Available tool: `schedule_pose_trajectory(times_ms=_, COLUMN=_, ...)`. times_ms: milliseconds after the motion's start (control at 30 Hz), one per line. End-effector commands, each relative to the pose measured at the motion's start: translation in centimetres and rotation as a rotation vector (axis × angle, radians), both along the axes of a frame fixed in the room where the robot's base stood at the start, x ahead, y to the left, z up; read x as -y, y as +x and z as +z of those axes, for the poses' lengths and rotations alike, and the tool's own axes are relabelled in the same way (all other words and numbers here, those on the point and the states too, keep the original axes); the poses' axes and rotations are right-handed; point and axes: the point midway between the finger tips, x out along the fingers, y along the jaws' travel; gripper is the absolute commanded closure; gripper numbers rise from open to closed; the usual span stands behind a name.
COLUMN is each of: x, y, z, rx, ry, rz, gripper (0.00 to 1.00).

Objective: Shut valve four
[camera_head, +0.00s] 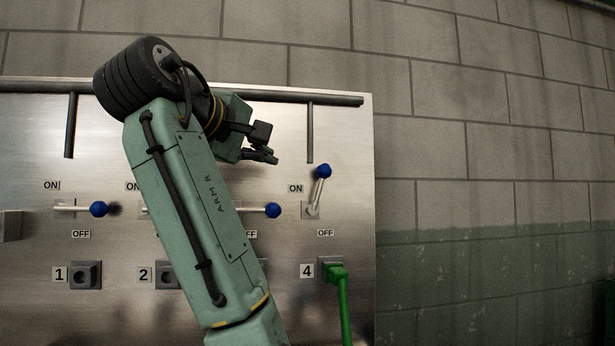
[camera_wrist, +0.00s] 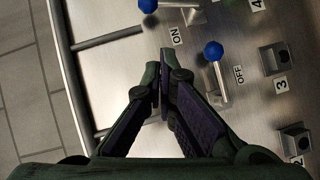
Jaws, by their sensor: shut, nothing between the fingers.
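Valve four's lever with its blue knob (camera_head: 323,171) points upward, leaning slightly right, beside its ON label (camera_head: 295,188). Its OFF label (camera_head: 325,233) is below. In the wrist view its knob (camera_wrist: 148,5) shows at the top edge, partly cut off. My gripper (camera_head: 272,157) is shut and empty, left of and slightly above the valve four knob, and apart from it. In the wrist view the gripper's fingers (camera_wrist: 163,68) are together, with nothing between them.
Valve three's blue knob (camera_head: 273,210) sits on a sideways lever below my gripper; it also shows in the wrist view (camera_wrist: 213,50). Valve one's lever (camera_head: 98,209) is sideways too. A green hose (camera_head: 345,305) is on outlet four. My arm hides valve two's knob.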

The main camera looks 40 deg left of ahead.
Motion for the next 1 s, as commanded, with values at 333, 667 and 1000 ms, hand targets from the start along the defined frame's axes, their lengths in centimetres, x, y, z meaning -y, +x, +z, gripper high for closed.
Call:
schedule_pose_trajectory(times_ms=333, x=-0.3, y=0.7, z=-0.1, rx=0.001, ry=0.002, rz=0.002, gripper=1.0)
schedule_pose_trajectory(times_ms=667, x=-2.0, y=6.7, z=-1.0, rx=-0.001, ry=0.001, rz=0.0, gripper=1.0)
schedule_pose_trajectory(times_ms=1000, x=-1.7, y=11.9, z=-2.3, rx=0.002, ry=0.003, rz=0.001, gripper=1.0)
